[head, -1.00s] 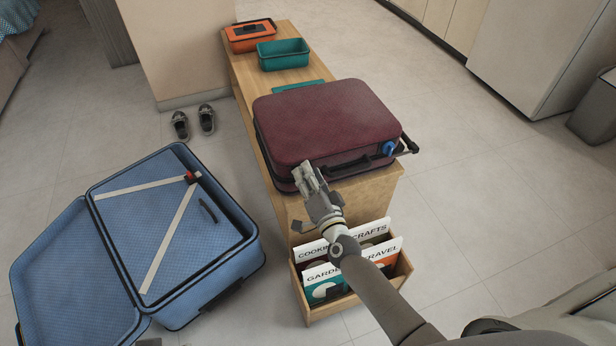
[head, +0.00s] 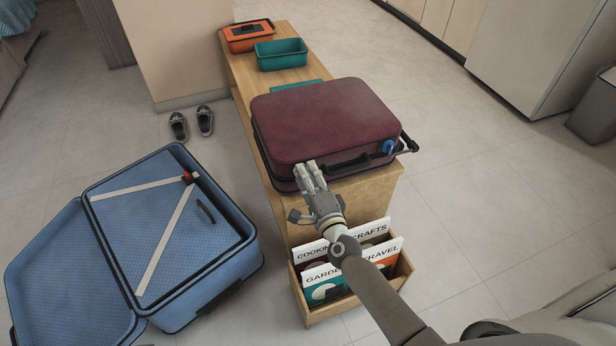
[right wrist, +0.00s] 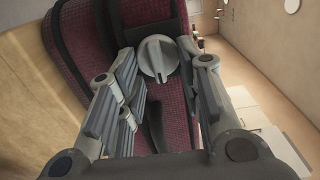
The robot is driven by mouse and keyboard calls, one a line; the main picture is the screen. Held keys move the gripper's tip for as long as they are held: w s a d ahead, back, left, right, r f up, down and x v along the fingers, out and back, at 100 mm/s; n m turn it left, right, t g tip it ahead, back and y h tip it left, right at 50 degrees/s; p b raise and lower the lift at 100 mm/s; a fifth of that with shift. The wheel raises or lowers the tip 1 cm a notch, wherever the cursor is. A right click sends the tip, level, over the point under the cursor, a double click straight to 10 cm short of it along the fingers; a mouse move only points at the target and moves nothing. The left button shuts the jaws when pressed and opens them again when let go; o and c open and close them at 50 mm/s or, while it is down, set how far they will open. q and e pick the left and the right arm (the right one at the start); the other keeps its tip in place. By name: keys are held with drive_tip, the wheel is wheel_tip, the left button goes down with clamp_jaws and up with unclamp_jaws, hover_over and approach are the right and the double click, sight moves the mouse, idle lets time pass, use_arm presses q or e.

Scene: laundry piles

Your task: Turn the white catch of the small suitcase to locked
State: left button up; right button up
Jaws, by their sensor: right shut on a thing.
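The small burgundy suitcase (head: 325,115) lies flat and closed on the wooden bench, and its dark red side fills much of the right wrist view (right wrist: 90,55). Its white catch (right wrist: 158,56) is a round, light grey-white knob with a raised bar, set on a dark band. In the right wrist view the bar runs nearly up and down, slightly tilted. My right gripper (head: 311,172) is at the suitcase's front side, left of the black handle (head: 348,164), with its fingers shut on the catch. In the head view the gripper hides the catch. My left gripper is not in view.
A blue dial (head: 387,147) sits near the suitcase's right corner. A box of books (head: 322,311) stands below, under my right arm. An open blue suitcase (head: 232,262) lies on the floor at left. A teal bin (head: 281,60) and an orange box (head: 248,42) stand farther back.

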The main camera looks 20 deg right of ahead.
idle(0.4)
drive_tip(key=o, duration=0.9)
drive_tip(key=s, duration=1.2)
drive_tip(key=shift+d, duration=0.2)
drive_tip(key=shift+a, duration=0.1)
